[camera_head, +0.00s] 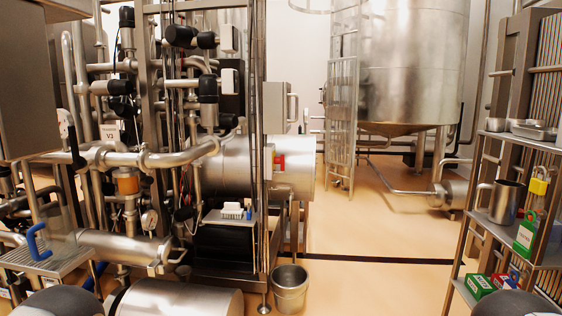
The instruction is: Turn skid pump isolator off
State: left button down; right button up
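A small red part with a yellow edge (279,163) shows at the middle of the skid, in front of the large horizontal steel cylinder (236,166). It looks like the pump isolator switch, but it is too small to read its position or any label. Above it, a grey box (276,108) with a bar handle on its right side is mounted on the skid frame. Neither of my grippers is in view. Dark rounded parts, likely of my arms, show at the bottom left and bottom right edges.
Dense pipes and valves fill the left, with a V3 sign (110,133). A steel bucket (290,288) stands on the floor by the skid. A shelf rack at right holds a steel jug (506,202) and boxes. A large tank (413,65) stands behind. The middle floor is clear.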

aim_at(277, 160)
jog(key=i+l+u, duration=0.1)
jog(key=l, duration=0.2)
jog(key=i+l+u, duration=0.1)
jog(key=l, duration=0.25)
jog(key=i+l+u, duration=0.1)
jog(key=l, duration=0.25)
jog(key=z, duration=0.15)
jog(key=i+z, duration=0.2)
jog(key=i, duration=0.55)
jog(key=i+z, duration=0.25)
jog(key=i, duration=0.55)
jog(key=i+z, duration=0.2)
jog(key=i, duration=0.4)
jog(key=i+z, duration=0.2)
jog(key=i, duration=0.35)
jog(key=i+j+z, duration=0.15)
jog(key=i, duration=0.45)
jog(key=i+j+z, duration=0.2)
jog(key=i, duration=0.35)
jog(key=i+l+u, duration=0.15)
jog(key=i+u, duration=0.3)
jog(key=i+l+u, duration=0.3)
jog(key=u, duration=0.2)
jog(key=i+l+u, duration=0.45)
jog(key=k+l, duration=0.05)
